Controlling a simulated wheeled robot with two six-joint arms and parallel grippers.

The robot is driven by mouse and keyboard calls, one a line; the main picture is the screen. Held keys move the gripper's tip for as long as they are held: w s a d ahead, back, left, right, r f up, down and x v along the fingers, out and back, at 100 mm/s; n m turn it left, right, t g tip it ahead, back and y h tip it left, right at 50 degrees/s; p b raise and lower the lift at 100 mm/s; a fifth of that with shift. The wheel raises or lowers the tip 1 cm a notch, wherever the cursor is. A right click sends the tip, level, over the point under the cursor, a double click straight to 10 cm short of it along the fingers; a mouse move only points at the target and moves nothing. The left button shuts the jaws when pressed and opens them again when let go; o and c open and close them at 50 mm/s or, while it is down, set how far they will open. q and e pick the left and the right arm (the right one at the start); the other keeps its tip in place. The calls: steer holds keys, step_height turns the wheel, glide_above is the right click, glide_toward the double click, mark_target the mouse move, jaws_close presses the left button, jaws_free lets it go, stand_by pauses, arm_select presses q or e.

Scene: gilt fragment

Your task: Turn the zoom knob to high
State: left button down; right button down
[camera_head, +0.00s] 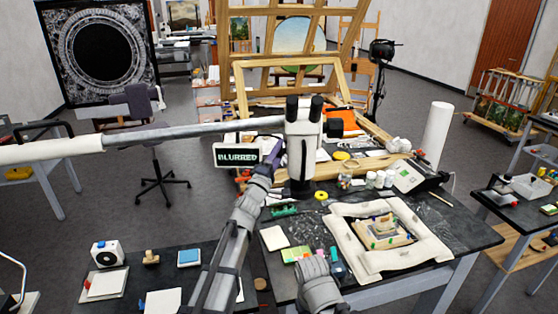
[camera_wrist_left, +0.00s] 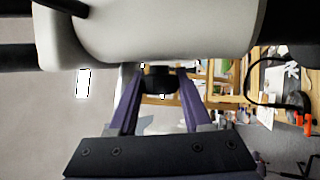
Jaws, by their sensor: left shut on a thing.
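The microscope (camera_head: 302,128) has a white body and two black eyepieces, on a long grey boom reaching in from the left. A small display (camera_head: 237,155) beside it reads "BLURRED". My left gripper (camera_head: 274,160) reaches up to the left side of the microscope body. In the left wrist view its two purple fingers (camera_wrist_left: 160,85) are shut on a dark round knob (camera_wrist_left: 160,77) below the white body (camera_wrist_left: 165,28). The knob's markings cannot be read, and in the head view the gripper hides the knob. My right gripper does not show.
A dark table (camera_head: 460,222) below holds a white padded frame (camera_head: 345,238) around a gilt fragment (camera_head: 385,229). Jars (camera_head: 375,180) and a white device (camera_head: 407,175) stand behind it. A wooden easel (camera_head: 262,80) rises behind the microscope. The floor at left is mostly clear around a chair (camera_head: 150,150).

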arm_select(q)
steer(key=shift+f+m+t+h+b, duration=0.1)
steer(key=shift+m+t+h+b, duration=0.45)
steer(key=shift+b, duration=0.4)
steer(key=shift+c, duration=1.7)
jaws_free()
steer(key=b+v, duration=0.3)
steer(key=v, duration=0.4)
steer(key=shift+s+a+b, duration=0.15)
steer(key=shift+s+b, duration=0.15)
steer(key=shift+b, duration=0.05)
